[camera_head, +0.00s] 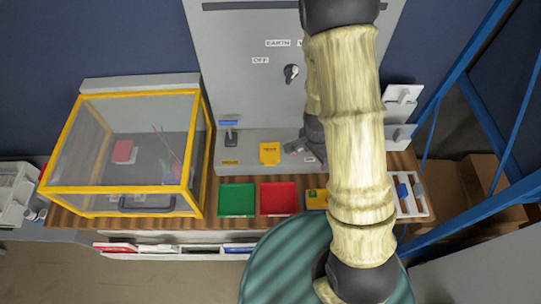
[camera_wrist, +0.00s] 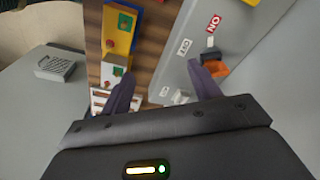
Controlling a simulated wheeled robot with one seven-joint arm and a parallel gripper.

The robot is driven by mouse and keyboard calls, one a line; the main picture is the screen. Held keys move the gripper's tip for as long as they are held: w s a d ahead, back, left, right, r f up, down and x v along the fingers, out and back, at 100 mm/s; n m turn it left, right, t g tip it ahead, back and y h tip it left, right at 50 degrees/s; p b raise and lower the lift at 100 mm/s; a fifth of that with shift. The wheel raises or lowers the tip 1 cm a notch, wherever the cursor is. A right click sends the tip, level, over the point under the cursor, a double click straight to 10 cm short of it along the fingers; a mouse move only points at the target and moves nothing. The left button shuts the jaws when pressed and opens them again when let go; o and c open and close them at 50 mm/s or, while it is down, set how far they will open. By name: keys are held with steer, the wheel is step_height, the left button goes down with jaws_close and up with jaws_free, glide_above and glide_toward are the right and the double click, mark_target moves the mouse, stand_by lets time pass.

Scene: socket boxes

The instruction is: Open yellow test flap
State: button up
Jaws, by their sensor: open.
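A yellow flap-like piece (camera_head: 270,153) with small lettering is on the lower ledge of the grey panel in the head view. I cannot tell from this angle how far it is open. My gripper (camera_head: 304,146) is to the right of it, apart from it and partly hidden behind my arm. The yellow piece is not clearly seen in the wrist view. An orange piece (camera_wrist: 214,69) is beside the right fingertip there; I cannot tell whether they touch.
The grey panel (camera_head: 240,60) has a dark knob (camera_head: 291,73). A yellow-framed clear box (camera_head: 75,130) stands left. Green (camera_head: 237,200) and red (camera_head: 278,198) trays lie in front, by a yellow button box (camera_wrist: 118,30). Blue frame bars (camera_head: 485,115) rise at right.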

steer(key=s+r+n+b, duration=0.1)
steer(key=s+r+n, duration=0.2)
steer(key=r+n, duration=0.2)
steer(key=s+r+n+t+y+b, duration=0.1)
steer(key=s+r+n, duration=0.2)
steer(key=r+n, duration=0.3)
step_height(320, 180, up, 5)
steer(key=shift+s+d+r+t, duration=0.15)
steer(key=shift+s+t, duration=0.15)
steer(key=shift+s, duration=0.1)
